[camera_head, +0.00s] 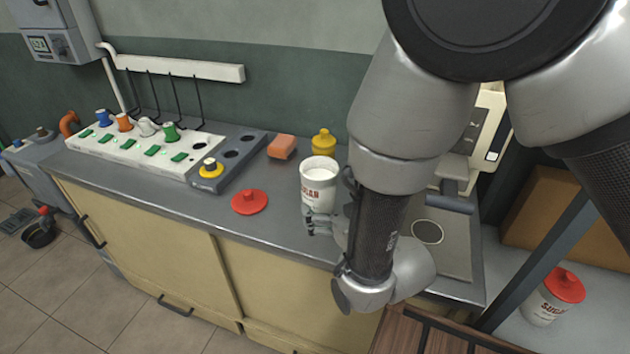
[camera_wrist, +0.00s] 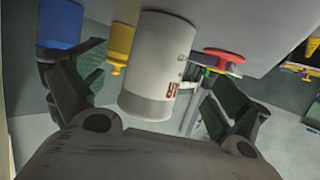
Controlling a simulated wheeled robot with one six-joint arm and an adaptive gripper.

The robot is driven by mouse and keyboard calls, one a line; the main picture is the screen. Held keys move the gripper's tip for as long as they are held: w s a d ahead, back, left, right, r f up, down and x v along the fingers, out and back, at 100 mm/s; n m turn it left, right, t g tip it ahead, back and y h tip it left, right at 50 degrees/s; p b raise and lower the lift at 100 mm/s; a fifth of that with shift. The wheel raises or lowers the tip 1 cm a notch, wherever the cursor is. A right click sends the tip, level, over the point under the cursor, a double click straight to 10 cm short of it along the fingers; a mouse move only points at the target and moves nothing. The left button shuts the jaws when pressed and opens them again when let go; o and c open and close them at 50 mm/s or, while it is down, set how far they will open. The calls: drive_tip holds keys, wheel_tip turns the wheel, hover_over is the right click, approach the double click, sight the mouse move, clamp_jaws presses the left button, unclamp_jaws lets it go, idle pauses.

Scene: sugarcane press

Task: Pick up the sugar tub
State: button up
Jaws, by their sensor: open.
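The white tub (camera_head: 318,188) stands upright and open on the grey counter, with white contents and red lettering. It also shows in the wrist view (camera_wrist: 155,70), tilted in the picture. My gripper (camera_head: 326,224) is at the tub's near lower side. In the wrist view my gripper (camera_wrist: 152,72) is open, with one finger to each side of the tub and gaps showing. I cannot tell how deep the tub sits between the fingers. A red lid (camera_head: 249,201) lies on the counter left of the tub. A second tub marked SUGAR (camera_head: 543,304), with a red lid, stands lower at the right.
A yellow container (camera_head: 324,143) and an orange block (camera_head: 282,146) stand behind the tub. A white rack (camera_head: 150,148) with coloured pieces and a dark tray (camera_head: 232,160) lie to the left. A cream machine (camera_head: 488,130) stands at the right, partly behind my arm.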

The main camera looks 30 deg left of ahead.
sight(319, 160)
drive_tip(key=x, duration=0.7)
drive_tip(key=shift+w+a, duration=0.1)
drive_tip(key=shift+w, duration=0.1)
drive_tip(key=c, duration=1.5)
drive_tip(key=shift+r, duration=0.15)
drive_tip(key=shift+r, duration=4.8)
